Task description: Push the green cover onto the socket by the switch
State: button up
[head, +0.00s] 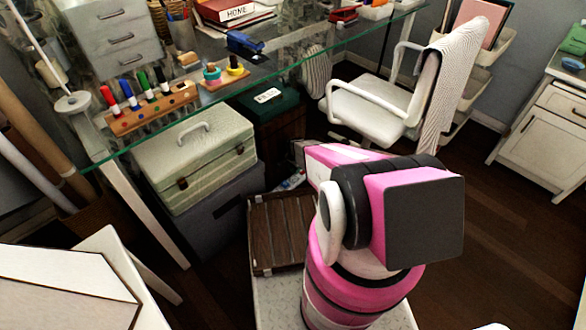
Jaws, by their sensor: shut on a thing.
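My pink and white arm rises at the lower middle and points away from me. Its end is hidden behind its own pink links, so I cannot make out my gripper's fingers or anything between them. I see no green socket cover, no wall socket and no switch that I can pick out in this view.
A glass-topped desk (205,107) with a marker rack (152,108) and small drawers stands at the left and back. Below it are a cream toolbox (195,160) and a dark green box (268,104). A white chair (365,110) stands behind my arm. Dark floor is clear at the right.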

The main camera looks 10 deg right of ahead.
aim_at(294, 179)
jog(key=shift+f, duration=0.15)
jog(key=shift+f, duration=2.75)
jog(key=shift+f, duration=0.55)
jog(key=o, duration=0.9)
jog(key=shift+o, duration=0.2)
notch_tip(294, 179, up, 11)
jog(key=shift+f, duration=0.15)
dwell(0.4)
